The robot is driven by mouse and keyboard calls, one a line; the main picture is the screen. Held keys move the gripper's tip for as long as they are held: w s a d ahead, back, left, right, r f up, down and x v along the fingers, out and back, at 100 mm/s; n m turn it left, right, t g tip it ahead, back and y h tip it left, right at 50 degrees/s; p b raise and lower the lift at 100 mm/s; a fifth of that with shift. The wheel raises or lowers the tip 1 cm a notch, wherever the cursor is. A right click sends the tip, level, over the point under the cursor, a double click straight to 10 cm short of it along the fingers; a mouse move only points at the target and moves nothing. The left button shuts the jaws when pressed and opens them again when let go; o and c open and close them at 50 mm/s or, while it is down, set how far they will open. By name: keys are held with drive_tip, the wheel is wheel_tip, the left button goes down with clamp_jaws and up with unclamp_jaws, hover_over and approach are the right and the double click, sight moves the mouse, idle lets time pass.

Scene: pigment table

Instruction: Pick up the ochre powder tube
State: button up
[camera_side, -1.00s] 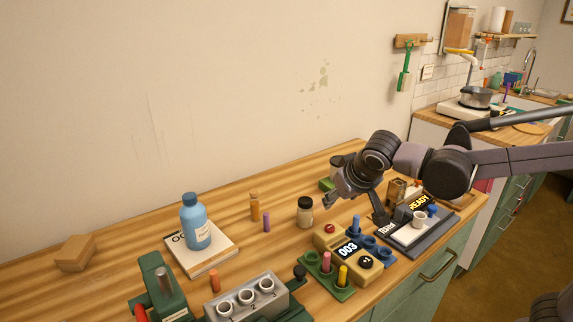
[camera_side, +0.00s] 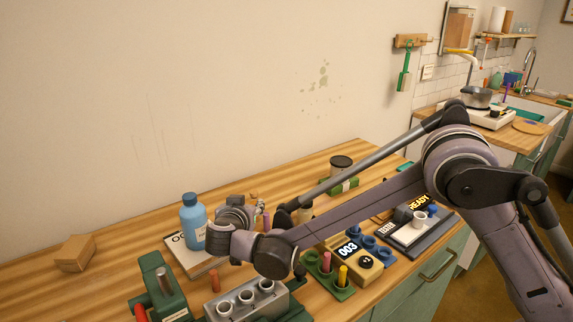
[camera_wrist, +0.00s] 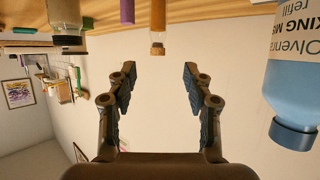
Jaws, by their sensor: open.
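The ochre powder tube (camera_wrist: 157,28) stands upright on the table and appears upside down at the top middle of the wrist view, its cork pointing down. My gripper (camera_wrist: 157,75) is open and empty, with the tube ahead of it and roughly centred between its fingers, apart from them. In the side view my gripper (camera_side: 248,207) is low over the table between the blue bottle and the purple tube. There the ochre tube (camera_side: 254,195) is mostly hidden, with only a bit near its top showing.
The purple tube (camera_wrist: 127,11) stands close beside the ochre one. The blue bottle (camera_side: 192,222) stands on a book (camera_side: 178,257) to the left. A dark-capped jar (camera_wrist: 66,25) is on the other side. Several tube holders, including the grey rack (camera_side: 220,293), stand in front.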

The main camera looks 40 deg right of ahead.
sight(253, 198)
drive_tip(key=x, duration=1)
drive_tip(key=shift+w+d+f, duration=0.2)
drive_tip(key=shift+d, duration=0.15)
clamp_jaws()
